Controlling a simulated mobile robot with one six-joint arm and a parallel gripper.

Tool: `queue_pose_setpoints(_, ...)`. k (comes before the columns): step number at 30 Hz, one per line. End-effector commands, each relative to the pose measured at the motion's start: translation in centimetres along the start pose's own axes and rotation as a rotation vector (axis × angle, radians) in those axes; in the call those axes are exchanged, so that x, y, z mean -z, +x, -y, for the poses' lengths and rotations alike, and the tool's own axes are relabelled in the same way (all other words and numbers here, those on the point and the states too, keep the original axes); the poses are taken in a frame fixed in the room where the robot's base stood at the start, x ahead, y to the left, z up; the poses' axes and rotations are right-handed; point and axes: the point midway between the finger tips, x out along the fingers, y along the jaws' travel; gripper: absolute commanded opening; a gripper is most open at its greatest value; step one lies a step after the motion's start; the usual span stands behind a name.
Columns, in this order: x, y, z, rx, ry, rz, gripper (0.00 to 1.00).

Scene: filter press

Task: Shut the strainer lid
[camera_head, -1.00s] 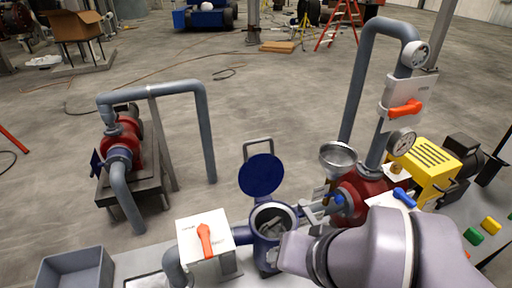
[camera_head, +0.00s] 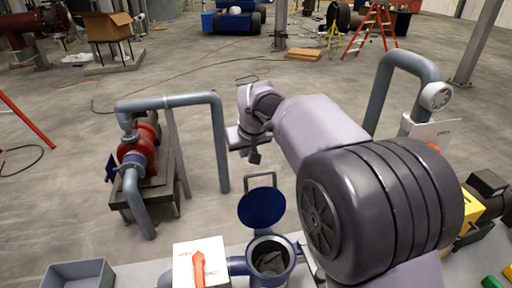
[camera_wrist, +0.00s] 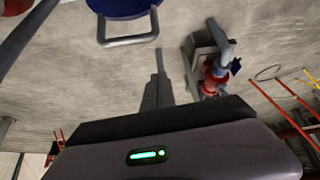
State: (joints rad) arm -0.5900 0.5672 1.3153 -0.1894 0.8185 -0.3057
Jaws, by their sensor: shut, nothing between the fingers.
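The strainer lid (camera_head: 262,210) is a blue disc with a grey loop handle (camera_head: 260,178). It stands open, raised at the back of the strainer body (camera_head: 290,252), whose round mouth shows a grey basket inside. In the wrist view the lid (camera_wrist: 122,6) is cut off at the top edge, with its handle (camera_wrist: 129,36) below. My gripper (camera_head: 254,157) is shut and empty, pointing down above and behind the lid, apart from it. My arm covers the area right of the strainer.
A white box with an orange lever (camera_head: 199,264) stands left of the strainer, and a grey bin (camera_head: 77,274) farther left. A red pump with grey pipes (camera_head: 140,150) stands behind left. A tall pipe with a gauge (camera_head: 436,96) is at right. Floor behind the lid is open.

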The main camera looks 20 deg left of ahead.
Motion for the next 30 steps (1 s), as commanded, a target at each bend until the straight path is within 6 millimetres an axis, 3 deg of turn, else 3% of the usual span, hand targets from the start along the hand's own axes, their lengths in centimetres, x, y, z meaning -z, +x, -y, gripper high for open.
queue_pose_setpoints(7, -0.2, 5.6, 0.0, 0.0, 0.001, 0.001, 0.0)
queue_pose_setpoints(15, -3.5, 4.2, -0.1, 0.0, 0.002, 0.0, 0.0)
queue_pose_setpoints(30, -3.6, 4.0, -0.2, 0.0, 0.003, -0.007, 0.0)
